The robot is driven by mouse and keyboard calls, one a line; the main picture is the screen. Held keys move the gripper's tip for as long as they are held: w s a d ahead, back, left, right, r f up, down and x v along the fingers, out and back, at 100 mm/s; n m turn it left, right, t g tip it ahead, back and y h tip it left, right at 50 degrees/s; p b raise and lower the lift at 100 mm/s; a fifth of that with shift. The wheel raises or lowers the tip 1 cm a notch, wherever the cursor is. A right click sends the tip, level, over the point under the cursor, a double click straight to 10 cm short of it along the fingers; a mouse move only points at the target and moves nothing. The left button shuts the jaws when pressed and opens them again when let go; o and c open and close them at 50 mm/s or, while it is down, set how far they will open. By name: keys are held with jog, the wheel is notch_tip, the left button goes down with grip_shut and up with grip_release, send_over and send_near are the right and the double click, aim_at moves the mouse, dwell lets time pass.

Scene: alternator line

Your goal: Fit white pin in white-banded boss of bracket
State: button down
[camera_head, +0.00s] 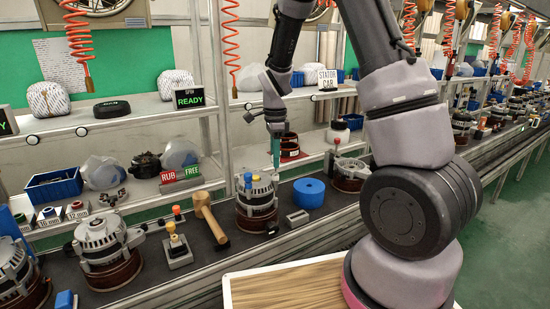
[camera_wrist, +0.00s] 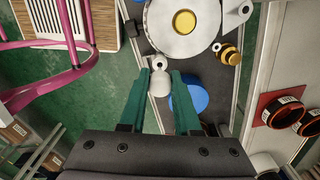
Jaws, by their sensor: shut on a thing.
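My gripper (camera_wrist: 160,88) is shut on the white pin (camera_wrist: 160,84), whose rounded pale head shows between the green fingers in the wrist view. In the head view my gripper (camera_head: 276,160) points down above the rear of an alternator with a pale metal bracket (camera_head: 257,190). In the wrist view the round pale bracket (camera_wrist: 181,42) has a yellow cap on it. A small pale ring with a dark centre (camera_wrist: 157,63) lies just beyond the pin. I cannot tell whether it is the white-banded boss, or whether the pin touches it. The pin's lower end is hidden.
A blue round block (camera_head: 309,193) stands right of the alternator; a wooden mallet (camera_head: 207,219) and a yellow-topped block (camera_head: 176,247) stand left. Another alternator (camera_head: 106,243) is further left. Shelves (camera_head: 150,110) run behind. A wood-topped table (camera_head: 300,285) is in front.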

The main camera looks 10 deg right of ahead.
jog(key=shift+f, duration=1.9)
jog(key=c, duration=0.5)
grip_release()
jog(key=shift+c, duration=0.2)
jog(key=shift+r, duration=0.1)
notch_tip(320, 180, up, 11)
jog(key=shift+f, duration=0.15)
